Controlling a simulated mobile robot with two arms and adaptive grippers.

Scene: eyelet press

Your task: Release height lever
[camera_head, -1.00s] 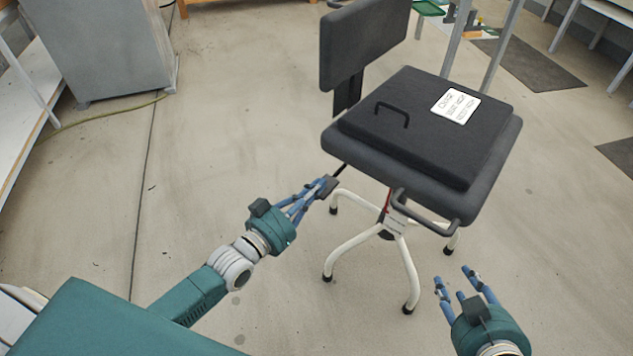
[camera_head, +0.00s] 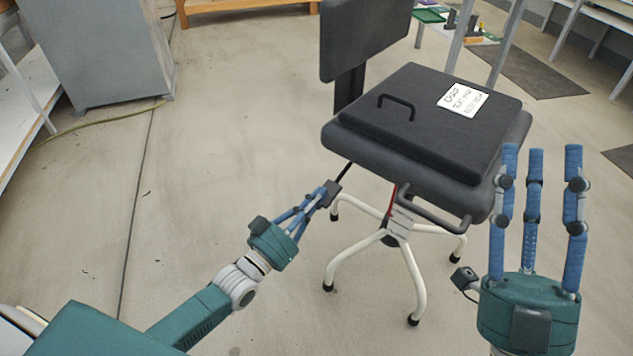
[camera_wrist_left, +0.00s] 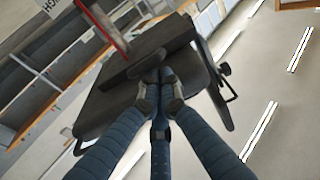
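The office chair has a dark seat (camera_head: 360,148) on a white-legged base (camera_head: 352,255). Its height lever (camera_head: 345,172) is a thin black rod that comes out under the seat's left side and ends in a dark paddle. My left gripper (camera_head: 328,194) has its fingers closed together at this paddle, below the seat edge. In the left wrist view the fingertips (camera_wrist_left: 160,78) meet at the dark paddle (camera_wrist_left: 150,62), with the seat's underside behind it. My right gripper (camera_head: 535,160) is raised right of the seat, fingers apart and pointing up, with nothing between them.
A black slab (camera_head: 425,115) with a handle and a white label (camera_head: 462,99) lies on the seat. A curved bar (camera_head: 432,210) sticks out at the seat's front. A grey cabinet (camera_head: 105,50) stands at the back left. The floor left of the chair is clear.

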